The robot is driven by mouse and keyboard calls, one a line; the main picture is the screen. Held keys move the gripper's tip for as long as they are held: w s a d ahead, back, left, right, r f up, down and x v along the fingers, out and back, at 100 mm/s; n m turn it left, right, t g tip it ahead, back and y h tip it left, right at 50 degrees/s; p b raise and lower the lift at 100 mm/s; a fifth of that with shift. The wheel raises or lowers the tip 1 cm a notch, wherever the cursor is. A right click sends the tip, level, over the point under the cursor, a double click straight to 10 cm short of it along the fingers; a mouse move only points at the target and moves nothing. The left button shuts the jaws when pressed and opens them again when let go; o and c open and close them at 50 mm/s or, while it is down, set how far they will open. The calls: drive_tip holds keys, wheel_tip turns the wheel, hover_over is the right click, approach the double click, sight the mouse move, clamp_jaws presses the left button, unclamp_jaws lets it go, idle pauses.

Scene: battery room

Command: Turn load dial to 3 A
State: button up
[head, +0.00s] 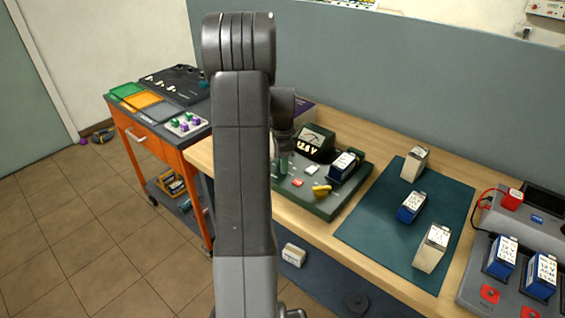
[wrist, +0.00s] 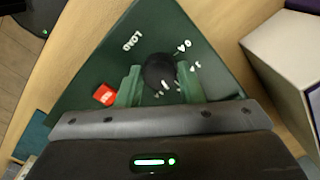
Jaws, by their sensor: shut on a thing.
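The load dial (wrist: 158,70) is a round black knob on the dark green tester panel (wrist: 95,65), beside the printed word LOAD. White scale marks lie around it; a 0 A mark shows at its upper right, and a white mark sits at its lower edge. I cannot tell clearly which value it points at. My gripper (wrist: 160,87) has its green fingers on either side of the dial, shut on it.
A red button (wrist: 104,95) is close by the left finger. A pale box (wrist: 285,60) stands to the right. On the tester, a blue battery (head: 343,165) and a yellow part (head: 321,190) stand near. Several batteries are on the teal mat (head: 375,235).

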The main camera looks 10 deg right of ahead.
drive_tip(key=m, duration=0.5)
drive_tip(key=shift+r+m, duration=0.1)
drive_tip(key=shift+m, duration=0.3)
idle(0.4)
drive_tip(key=o, duration=1)
wheel_tip(320, 180, up, 14)
drive_tip(key=b, duration=0.1)
wheel_tip(320, 180, down, 14)
drive_tip(key=shift+f+p, duration=0.1)
drive_tip(key=shift+p, duration=0.2)
idle(0.5)
